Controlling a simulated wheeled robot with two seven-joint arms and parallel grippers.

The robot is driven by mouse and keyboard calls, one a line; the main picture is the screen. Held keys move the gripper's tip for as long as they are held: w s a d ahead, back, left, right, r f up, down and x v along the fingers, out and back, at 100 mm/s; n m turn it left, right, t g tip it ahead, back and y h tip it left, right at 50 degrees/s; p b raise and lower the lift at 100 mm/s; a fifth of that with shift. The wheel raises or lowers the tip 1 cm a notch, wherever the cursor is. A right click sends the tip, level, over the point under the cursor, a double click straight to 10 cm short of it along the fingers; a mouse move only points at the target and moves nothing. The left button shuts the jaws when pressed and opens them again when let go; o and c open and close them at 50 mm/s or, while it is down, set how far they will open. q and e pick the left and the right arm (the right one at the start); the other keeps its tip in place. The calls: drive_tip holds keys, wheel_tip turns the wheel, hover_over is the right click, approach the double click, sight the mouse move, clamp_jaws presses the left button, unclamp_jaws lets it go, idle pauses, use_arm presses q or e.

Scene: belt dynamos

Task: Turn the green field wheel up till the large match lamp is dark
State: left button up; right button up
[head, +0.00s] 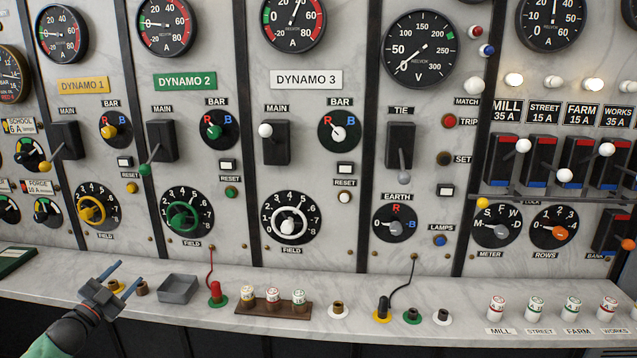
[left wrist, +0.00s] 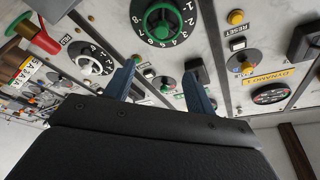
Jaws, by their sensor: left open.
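The green field wheel (head: 184,217) sits on its black numbered dial under the DYNAMO 2 plate (head: 185,81). It also shows at the top of the left wrist view (left wrist: 163,22). I cannot read its exact setting. The large match lamp (head: 474,85) is a pale dome above the MATCH label, at the right of the voltmeter; it shows no clear glow. My left gripper (head: 130,273) is open and empty, below and left of the green wheel, apart from it, over the bench. Its two blue fingers also show in the left wrist view (left wrist: 160,88). My right gripper is not in view.
The yellow wheel (head: 91,209) and white wheel (head: 290,223) flank the green one. A main lever with a green knob (head: 145,169) juts out above it. On the bench are a grey tray (head: 178,288), a red plug (head: 215,292) with a cord and a wooden fuse rack (head: 273,310).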

use_arm(q)
drive_tip(key=s+d+f+n+g+y, duration=0.35)
drive_tip(key=s+d+f, duration=0.45)
drive_tip(key=f, duration=0.3)
drive_tip(key=s+d+f+n+g+y, duration=0.35)
drive_tip(key=s+d+f, duration=0.35)
drive_tip(key=d+f, duration=0.25)
drive_tip(key=s+d+f+n+g, duration=0.1)
drive_tip(key=s+d+f+g, duration=0.3)
drive_tip(key=s, duration=0.6)
drive_tip(key=s+d+n+g+h, duration=0.1)
drive_tip(key=s+d+g, duration=0.1)
drive_tip(key=s+d, duration=0.6)
drive_tip(key=s+d+f+n+g, duration=0.1)
drive_tip(key=s+d+f+g, duration=0.15)
drive_tip(key=s, duration=0.85)
drive_tip(key=s+d+f+g, duration=0.1)
drive_tip(key=d+f, duration=0.2)
drive_tip(key=f, duration=0.8)
drive_tip(key=s+d+f+g+h, duration=0.1)
drive_tip(key=d+f, duration=0.1)
drive_tip(key=f, duration=0.8)
drive_tip(key=shift+s+d+f+g, duration=0.25)
drive_tip(key=shift+d+f+g, duration=0.1)
drive_tip(key=shift+d+f, duration=0.05)
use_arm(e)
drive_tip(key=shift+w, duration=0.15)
